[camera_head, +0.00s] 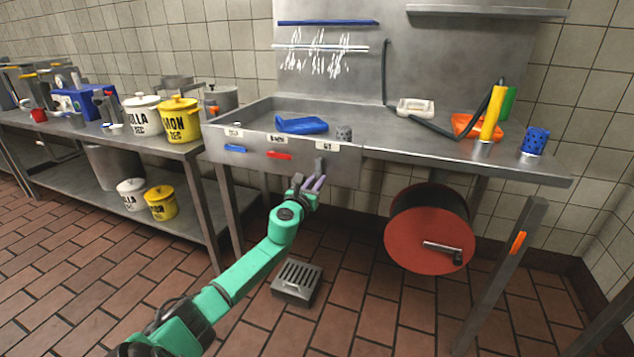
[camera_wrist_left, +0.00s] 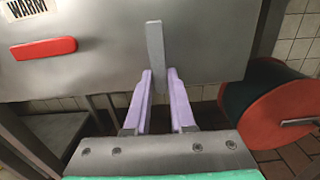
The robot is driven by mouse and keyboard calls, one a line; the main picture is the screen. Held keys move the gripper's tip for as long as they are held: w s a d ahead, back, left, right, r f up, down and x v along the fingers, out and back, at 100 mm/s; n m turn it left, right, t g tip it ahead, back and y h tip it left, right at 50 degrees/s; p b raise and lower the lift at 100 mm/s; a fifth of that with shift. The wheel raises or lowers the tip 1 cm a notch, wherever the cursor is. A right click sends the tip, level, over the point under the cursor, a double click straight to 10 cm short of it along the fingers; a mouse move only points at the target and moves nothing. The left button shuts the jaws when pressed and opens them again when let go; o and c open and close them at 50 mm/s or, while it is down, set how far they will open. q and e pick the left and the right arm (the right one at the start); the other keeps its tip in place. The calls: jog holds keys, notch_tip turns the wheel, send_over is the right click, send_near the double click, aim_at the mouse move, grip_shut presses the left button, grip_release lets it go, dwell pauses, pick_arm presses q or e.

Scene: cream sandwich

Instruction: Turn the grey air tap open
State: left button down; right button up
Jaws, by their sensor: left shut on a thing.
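The grey air tap (camera_head: 319,165) is a small grey lever on the front of the steel sink, below a white label at the right end of the row. It stands upright in the left wrist view (camera_wrist_left: 155,58). My left gripper (camera_head: 309,184) has its pale purple fingers (camera_wrist_left: 160,80) on either side of the lever's lower end and is shut on it. My right gripper is in neither view.
A blue lever (camera_head: 235,149) and a red lever (camera_head: 279,156) sit left of the grey one; the red one also shows in the wrist view (camera_wrist_left: 43,48). A red hose reel (camera_head: 430,240) hangs below the counter to the right. A floor drain (camera_head: 297,282) lies below.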

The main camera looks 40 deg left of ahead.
pick_arm(q)
jog(key=c, duration=0.8)
grip_release()
jog(key=shift+o, duration=0.2)
jog(key=shift+s, duration=0.1)
jog(key=p+v, duration=0.2)
jog(key=v, duration=1.2)
jog(key=shift+s, duration=0.2)
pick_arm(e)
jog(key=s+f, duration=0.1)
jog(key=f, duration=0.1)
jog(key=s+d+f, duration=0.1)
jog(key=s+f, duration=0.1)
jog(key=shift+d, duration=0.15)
pick_arm(q)
jog(key=shift+d+f, duration=0.1)
